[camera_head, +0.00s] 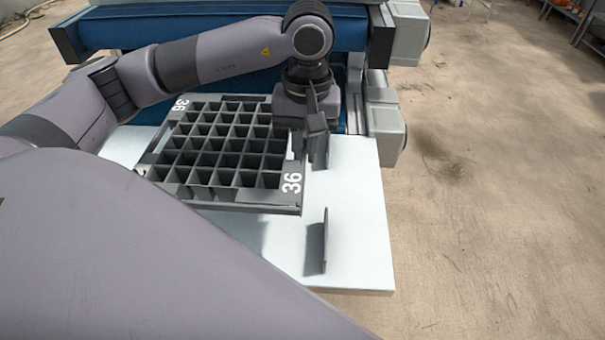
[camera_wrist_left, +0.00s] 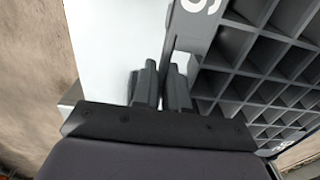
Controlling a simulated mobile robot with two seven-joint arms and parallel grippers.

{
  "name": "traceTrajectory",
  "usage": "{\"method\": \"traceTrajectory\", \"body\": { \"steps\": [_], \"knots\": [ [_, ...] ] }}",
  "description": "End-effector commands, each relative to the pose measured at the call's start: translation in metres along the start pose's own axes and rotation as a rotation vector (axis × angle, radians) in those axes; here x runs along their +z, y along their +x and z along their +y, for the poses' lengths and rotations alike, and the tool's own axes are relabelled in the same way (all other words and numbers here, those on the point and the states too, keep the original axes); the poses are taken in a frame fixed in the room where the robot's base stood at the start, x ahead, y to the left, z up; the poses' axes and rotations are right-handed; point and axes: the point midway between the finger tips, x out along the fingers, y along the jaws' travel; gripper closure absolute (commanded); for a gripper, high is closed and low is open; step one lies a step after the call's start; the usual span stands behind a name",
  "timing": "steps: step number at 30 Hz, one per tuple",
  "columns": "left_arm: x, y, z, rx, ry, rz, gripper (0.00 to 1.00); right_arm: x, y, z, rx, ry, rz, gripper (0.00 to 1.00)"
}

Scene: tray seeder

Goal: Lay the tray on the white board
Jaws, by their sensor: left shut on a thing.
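The dark grey tray (camera_head: 290,183) is an open grid of square cells with "36" printed on two ends. It is over the white board (camera_head: 355,215), and a shadow falls on the board along its near edge. I cannot tell how large any gap beneath it is. My left gripper (camera_head: 316,122) is shut on the tray's right-hand rim near the far corner. In the left wrist view, the rim (camera_wrist_left: 190,30) runs between the two fingers (camera_wrist_left: 162,88), with the white board (camera_wrist_left: 110,45) below. My right gripper is not in view.
Two thin dark upright plates stand on the board's right part, one near (camera_head: 325,242) and one farther back (camera_head: 322,152). A blue machine (camera_head: 220,45) with grey end housings (camera_head: 385,115) stands behind the board. Open concrete floor (camera_head: 480,200) lies to the right.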

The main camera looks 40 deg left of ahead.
Motion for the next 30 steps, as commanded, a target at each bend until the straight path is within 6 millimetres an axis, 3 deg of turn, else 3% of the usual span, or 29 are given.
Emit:
{"method": "traceTrajectory", "body": {
  "steps": [3,11,18,28,29,30],
  "knots": [
    [0.0,0.023,0.0,-0.002,0.0,-0.001,1.0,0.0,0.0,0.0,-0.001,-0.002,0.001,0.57],
    [0.0,0.042,0.001,-0.001,0.0,0.0,1.0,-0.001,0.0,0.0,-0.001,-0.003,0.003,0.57],
    [0.0,0.076,0.001,-0.002,-0.001,-0.001,1.0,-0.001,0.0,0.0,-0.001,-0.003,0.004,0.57],
    [0.0,0.081,0.002,0.001,0.0,0.001,1.0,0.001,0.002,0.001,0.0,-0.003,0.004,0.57],
    [0.0,0.08,0.002,0.001,0.0,0.001,0.81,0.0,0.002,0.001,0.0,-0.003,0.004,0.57],
    [0.0,0.079,0.002,0.001,0.0,0.001,0.68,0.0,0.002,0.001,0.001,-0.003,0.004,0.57]
  ]
}}
